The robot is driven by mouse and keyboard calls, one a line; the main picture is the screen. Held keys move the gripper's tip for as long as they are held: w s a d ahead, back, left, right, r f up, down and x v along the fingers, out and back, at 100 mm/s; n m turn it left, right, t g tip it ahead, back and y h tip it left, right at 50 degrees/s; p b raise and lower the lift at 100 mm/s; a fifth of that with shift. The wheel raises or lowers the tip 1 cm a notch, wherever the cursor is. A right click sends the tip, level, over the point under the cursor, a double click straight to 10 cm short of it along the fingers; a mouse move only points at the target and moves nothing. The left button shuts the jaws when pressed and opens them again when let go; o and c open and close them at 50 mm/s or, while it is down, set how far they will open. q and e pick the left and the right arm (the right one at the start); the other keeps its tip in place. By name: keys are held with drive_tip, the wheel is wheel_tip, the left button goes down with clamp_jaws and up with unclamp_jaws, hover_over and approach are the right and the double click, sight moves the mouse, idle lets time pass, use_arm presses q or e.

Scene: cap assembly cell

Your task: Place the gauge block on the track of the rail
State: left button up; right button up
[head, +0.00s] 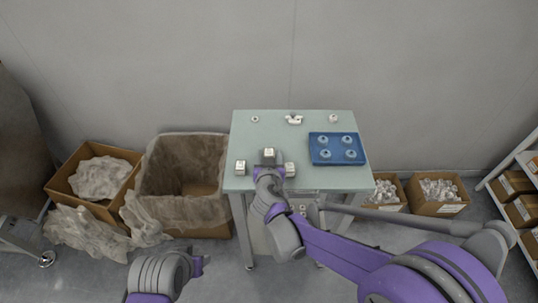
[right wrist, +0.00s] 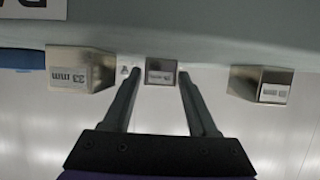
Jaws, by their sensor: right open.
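Three pale metal blocks with printed labels stand near the front edge of the table: a left one (head: 240,167), a middle one (head: 269,153) and a right one (head: 290,170). In the right wrist view a block marked in mm (right wrist: 82,70) is at left, a small labelled block (right wrist: 161,73) in the middle and another (right wrist: 262,84) at right. My right gripper (right wrist: 158,74) is open, its fingers on either side of the small block with gaps showing. A small pale fitting (head: 294,119), possibly the rail, lies at the back. My left arm's end (head: 200,265) is low at left, its fingers unclear.
A small ring (head: 255,119) and a pale part (head: 333,118) lie at the back. Cardboard boxes (head: 185,213) stand beside the table.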

clamp_jaws()
idle(0.3)
idle(0.3)
